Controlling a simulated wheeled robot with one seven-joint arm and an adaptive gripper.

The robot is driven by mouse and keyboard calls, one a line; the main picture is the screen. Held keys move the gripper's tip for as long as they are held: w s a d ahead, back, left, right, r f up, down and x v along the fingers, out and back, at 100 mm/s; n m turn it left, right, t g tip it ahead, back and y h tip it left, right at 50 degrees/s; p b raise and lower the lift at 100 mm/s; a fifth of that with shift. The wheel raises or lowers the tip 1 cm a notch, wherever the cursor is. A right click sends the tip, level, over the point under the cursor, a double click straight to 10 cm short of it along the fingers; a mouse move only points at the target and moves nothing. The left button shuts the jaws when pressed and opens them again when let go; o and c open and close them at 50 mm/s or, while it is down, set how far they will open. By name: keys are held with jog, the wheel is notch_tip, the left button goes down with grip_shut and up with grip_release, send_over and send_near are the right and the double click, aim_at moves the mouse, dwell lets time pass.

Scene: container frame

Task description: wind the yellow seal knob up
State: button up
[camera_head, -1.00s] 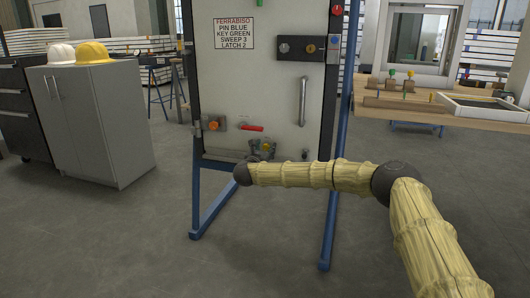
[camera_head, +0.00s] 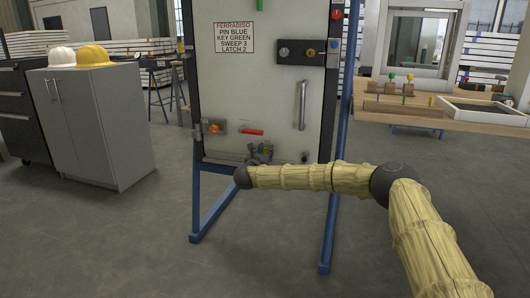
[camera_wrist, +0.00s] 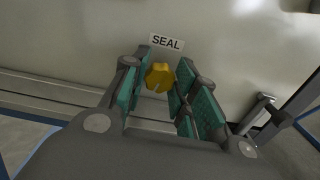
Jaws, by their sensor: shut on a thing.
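The yellow seal knob (camera_wrist: 159,77) is on the pale panel under a label reading SEAL (camera_wrist: 166,42). In the wrist view, my gripper (camera_wrist: 160,88) has its teal-padded fingers on both sides of the knob and is shut on it. The knob's front face shows between the pads; its sides are partly hidden. In the head view, my gripper (camera_head: 259,154) is low on the panel (camera_head: 270,105), at its bottom edge, and mostly covers the knob. How far the knob is turned cannot be told.
Near my gripper are an orange knob (camera_head: 214,128) and a red handle (camera_head: 251,132). A vertical grab bar (camera_head: 301,105) and a dark latch plate (camera_head: 300,52) are higher up. Blue legs (camera_head: 328,230) carry the panel. A grey cabinet (camera_head: 100,120) stands left, a workbench (camera_head: 440,114) right.

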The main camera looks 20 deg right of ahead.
jog(key=n+p, duration=0.3)
jog(key=n, duration=0.1)
jog(key=shift+r+p, duration=0.25)
jog(key=shift+p, duration=0.15)
jog(key=n+p, duration=0.5)
jog(key=n, duration=0.1)
jog(key=shift+w+a, duration=0.1)
jog(key=n+p, duration=0.3)
jog(key=n, duration=0.1)
jog(key=shift+f+n, duration=0.15)
jog(key=shift+n, duration=0.25)
jog(key=n+p, duration=0.3)
jog(key=n, duration=0.2)
jog(key=shift+f+p, duration=0.1)
jog(key=shift+p, duration=0.25)
jog(key=n+p, duration=0.2)
jog(key=n, duration=0.3)
jog(key=shift+f, duration=0.1)
jog(key=n+p, duration=0.1)
jog(key=n, duration=0.4)
jog(key=shift+f+p, duration=0.1)
jog(key=shift+p, duration=0.3)
jog(key=n, duration=0.5)
jog(key=shift+p, duration=0.4)
jog(key=shift+f+n, duration=0.1)
jog(key=shift+n, duration=1.9)
